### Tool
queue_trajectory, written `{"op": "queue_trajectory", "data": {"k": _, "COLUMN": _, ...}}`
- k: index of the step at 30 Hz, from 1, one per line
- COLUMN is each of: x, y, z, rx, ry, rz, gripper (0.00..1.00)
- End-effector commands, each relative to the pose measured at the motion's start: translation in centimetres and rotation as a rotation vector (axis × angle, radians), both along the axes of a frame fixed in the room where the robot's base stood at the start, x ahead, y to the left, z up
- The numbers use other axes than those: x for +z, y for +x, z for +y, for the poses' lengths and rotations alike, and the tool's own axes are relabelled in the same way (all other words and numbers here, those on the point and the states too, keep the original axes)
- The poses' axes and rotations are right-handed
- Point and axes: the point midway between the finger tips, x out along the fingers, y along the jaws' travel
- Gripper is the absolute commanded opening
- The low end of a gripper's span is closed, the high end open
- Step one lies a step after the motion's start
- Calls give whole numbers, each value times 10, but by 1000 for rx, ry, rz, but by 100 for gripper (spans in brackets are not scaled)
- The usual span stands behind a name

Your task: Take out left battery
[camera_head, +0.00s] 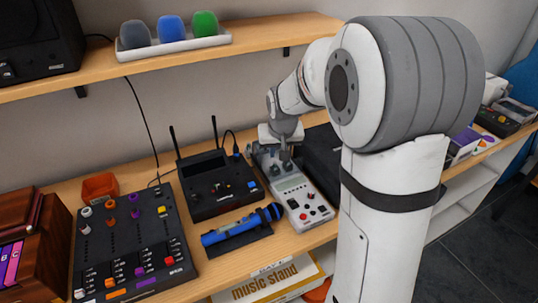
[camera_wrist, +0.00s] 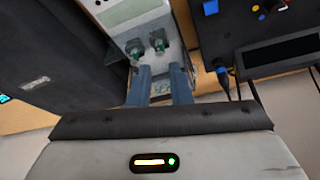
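A light grey device (camera_head: 293,192) with a screen, knobs and a red button lies on the table. It also shows in the wrist view (camera_wrist: 140,18). At its end nearest my gripper, the wrist view shows two small green-and-dark parts side by side, one left (camera_wrist: 135,49) and one right (camera_wrist: 158,42). They look like the batteries, but are too small to make out fully. My gripper (camera_head: 280,163) is over that end in the head view. In the wrist view my gripper (camera_wrist: 159,68) has two blue-grey fingers apart, with nothing seen held between them. Contact with the device cannot be told.
A black receiver with antennas (camera_head: 216,190) stands left of the device. A blue microphone (camera_head: 240,226) lies in front. A black case (camera_head: 322,150) is close on the right. A mixer (camera_head: 130,240) stands farther left, and a wooden shelf (camera_head: 120,75) runs above.

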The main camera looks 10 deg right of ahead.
Motion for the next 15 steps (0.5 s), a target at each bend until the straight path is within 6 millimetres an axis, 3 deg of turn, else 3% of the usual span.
{"op": "queue_trajectory", "data": {"k": 4, "x": -9, "y": 17, "z": 0, "rx": -3, "ry": 0, "rz": -12, "gripper": 18}}
{"op": "queue_trajectory", "data": {"k": 15, "x": -42, "y": 31, "z": -2, "rx": -3, "ry": 0, "rz": -10, "gripper": 18}}
